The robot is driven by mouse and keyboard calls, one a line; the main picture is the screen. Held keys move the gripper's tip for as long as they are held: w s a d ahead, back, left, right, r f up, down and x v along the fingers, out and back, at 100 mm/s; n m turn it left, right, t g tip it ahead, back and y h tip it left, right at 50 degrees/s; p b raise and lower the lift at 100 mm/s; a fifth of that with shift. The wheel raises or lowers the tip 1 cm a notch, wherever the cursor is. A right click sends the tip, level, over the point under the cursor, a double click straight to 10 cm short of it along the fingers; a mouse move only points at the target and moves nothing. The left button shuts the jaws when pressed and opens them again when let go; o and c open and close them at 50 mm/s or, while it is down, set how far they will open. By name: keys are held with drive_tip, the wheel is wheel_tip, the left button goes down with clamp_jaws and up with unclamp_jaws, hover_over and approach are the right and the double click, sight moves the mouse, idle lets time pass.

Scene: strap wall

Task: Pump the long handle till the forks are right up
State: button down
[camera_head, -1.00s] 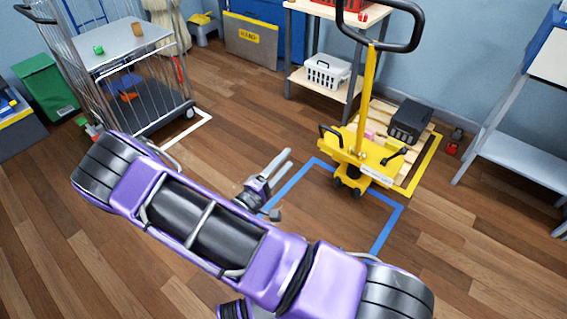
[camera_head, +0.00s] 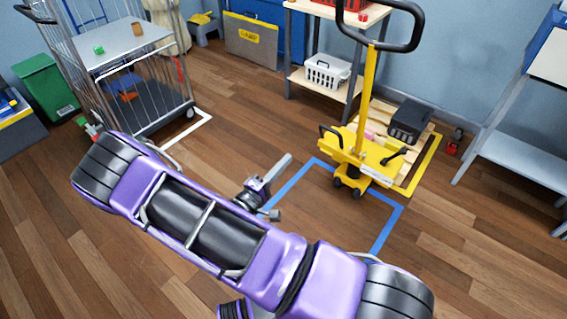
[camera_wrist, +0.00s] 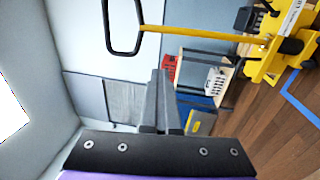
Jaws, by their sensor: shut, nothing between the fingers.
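A yellow pallet truck (camera_head: 372,156) stands on the floor at right of centre in the head view. Its long yellow handle (camera_head: 368,88) stands upright and ends in a black loop grip (camera_head: 416,27). The truck's forks are hidden beneath a wooden pallet (camera_head: 385,121). My gripper (camera_head: 283,164) is shut and empty, to the left of the truck and well apart from the handle. In the wrist view the fingers of my gripper (camera_wrist: 158,100) are together, and the handle (camera_wrist: 195,32) lies sideways across the top with its loop grip (camera_wrist: 108,35).
A dark box (camera_head: 409,121) sits on the pallet. Blue tape (camera_head: 388,229) marks the floor before the truck. A wire cage trolley (camera_head: 185,92) stands at left, a shelf unit (camera_head: 290,50) behind, a bench (camera_head: 510,150) at right. The floor between is clear.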

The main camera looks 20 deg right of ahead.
idle(0.6)
drive_tip(key=c, duration=0.6)
unclamp_jaws()
drive_tip(key=v, duration=1.7)
drive_tip(key=shift+s+a+f+b, duration=0.1)
drive_tip(key=shift+a+b, duration=0.05)
drive_tip(key=shift+b, duration=0.25)
